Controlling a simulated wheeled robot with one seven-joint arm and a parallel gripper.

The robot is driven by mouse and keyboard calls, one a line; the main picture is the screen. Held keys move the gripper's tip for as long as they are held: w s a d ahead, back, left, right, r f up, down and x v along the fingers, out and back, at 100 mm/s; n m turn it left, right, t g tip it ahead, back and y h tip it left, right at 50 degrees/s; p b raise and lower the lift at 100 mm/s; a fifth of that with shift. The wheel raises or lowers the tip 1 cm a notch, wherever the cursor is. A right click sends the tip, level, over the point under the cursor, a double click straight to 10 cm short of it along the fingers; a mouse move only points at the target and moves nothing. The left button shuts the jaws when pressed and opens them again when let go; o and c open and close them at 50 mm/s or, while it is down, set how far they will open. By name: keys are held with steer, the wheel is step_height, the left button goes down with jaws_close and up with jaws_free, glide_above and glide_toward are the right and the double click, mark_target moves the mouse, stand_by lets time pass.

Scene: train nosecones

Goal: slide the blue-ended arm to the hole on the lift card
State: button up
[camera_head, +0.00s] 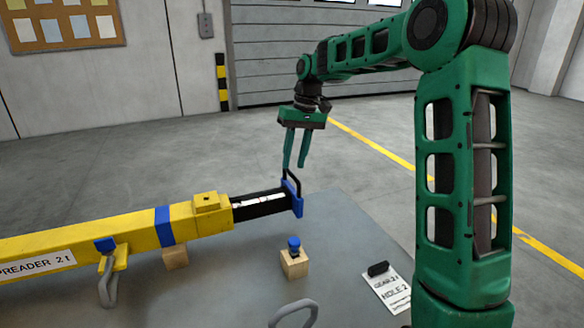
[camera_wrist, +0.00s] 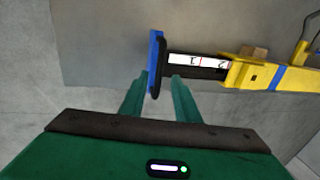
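The blue-ended arm (camera_head: 260,203) is a dark bar sticking out of the right end of a yellow spreader beam (camera_head: 130,230). Its blue end plate (camera_head: 298,203) carries a black handle (camera_head: 291,183). The wrist view shows a white strip (camera_wrist: 200,62) with numerals on the bar, apparently 1 and 2. The lift card (camera_head: 388,292) lies at the table's right and appears to read "GEAR 2t" and "HOLE 2". My gripper (camera_head: 295,166) is open, pointing down at the handle. In the wrist view, the handle's end shows between the fingertips (camera_wrist: 158,82); contact cannot be told.
A blue-topped pin (camera_head: 294,245) stands in a wooden block (camera_head: 294,264) in front of the bar. Grey shackles hang below the beam (camera_head: 108,280) and lie at the front edge (camera_head: 293,314). The grey table (camera_head: 345,225) is clear right of the end plate.

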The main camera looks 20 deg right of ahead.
step_height(320, 180, up, 8)
steer(key=d, duration=0.1)
steer(key=shift+d, duration=0.35)
steer(key=shift+f, duration=0.1)
steer(key=s+d+f+m, duration=0.2)
steer(key=s+f, duration=0.2)
steer(key=s, duration=0.9)
steer(key=s+d+f+m+h, duration=0.1)
steer(key=s+f, duration=0.4)
steer(key=s, duration=0.9)
steer(key=s+d+f+m+h, duration=0.1)
steer(key=s+d+f+m, duration=0.2)
steer(key=s, duration=1.1)
steer(key=shift+s+d+f, duration=0.2)
steer(key=shift+d+f, duration=0.45)
steer(key=shift+f, duration=0.3)
steer(key=shift+w+f, duration=0.25)
steer(key=shift+w, duration=0.4)
